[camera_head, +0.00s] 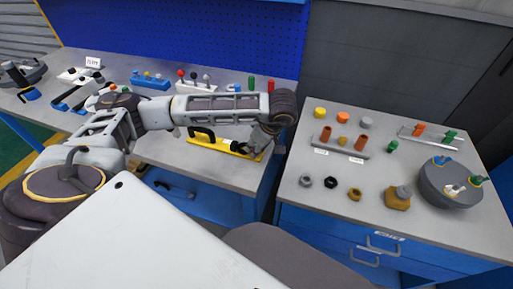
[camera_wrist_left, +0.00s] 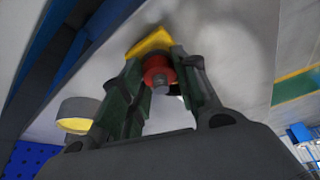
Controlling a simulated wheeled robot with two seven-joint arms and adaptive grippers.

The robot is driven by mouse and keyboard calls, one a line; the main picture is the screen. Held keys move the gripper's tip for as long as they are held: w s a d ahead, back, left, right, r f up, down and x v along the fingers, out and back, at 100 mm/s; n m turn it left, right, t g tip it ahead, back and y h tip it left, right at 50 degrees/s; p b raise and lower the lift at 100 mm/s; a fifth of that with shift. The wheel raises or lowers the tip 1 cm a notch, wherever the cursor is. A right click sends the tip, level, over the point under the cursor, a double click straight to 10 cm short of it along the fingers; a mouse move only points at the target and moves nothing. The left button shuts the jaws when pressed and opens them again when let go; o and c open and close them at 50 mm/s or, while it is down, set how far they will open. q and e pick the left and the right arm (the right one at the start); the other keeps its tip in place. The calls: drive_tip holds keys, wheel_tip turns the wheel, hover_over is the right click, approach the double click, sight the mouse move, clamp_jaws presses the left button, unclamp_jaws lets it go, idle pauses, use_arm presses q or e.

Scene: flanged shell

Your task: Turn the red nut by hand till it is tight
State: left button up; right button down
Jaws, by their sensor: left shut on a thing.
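The red nut (camera_wrist_left: 157,70) shows in the left wrist view, around a grey stud end (camera_wrist_left: 158,88). My left gripper (camera_wrist_left: 160,75) has its two dark fingers on either side of the nut, shut on it. A yellow part (camera_wrist_left: 150,42) lies just beyond the nut. In the head view my left gripper (camera_head: 260,140) points down at the right end of a yellow fixture (camera_head: 215,146) with a black handle, near the left table's front right corner. The nut is hidden there behind the gripper. My right gripper is not in view.
The left bench carries a rack with red, black and white knobs (camera_head: 196,86) and green and red cylinders at the back. The right cabinet top (camera_head: 320,215) holds loose nuts, coloured plugs and a grey round shell (camera_head: 450,190). A gap separates the two.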

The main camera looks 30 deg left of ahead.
use_arm(q)
drive_tip(key=shift+r, duration=0.1)
drive_tip(key=o, duration=1)
drive_tip(key=shift+v, duration=5.9)
drive_tip(key=shift+d, duration=0.1)
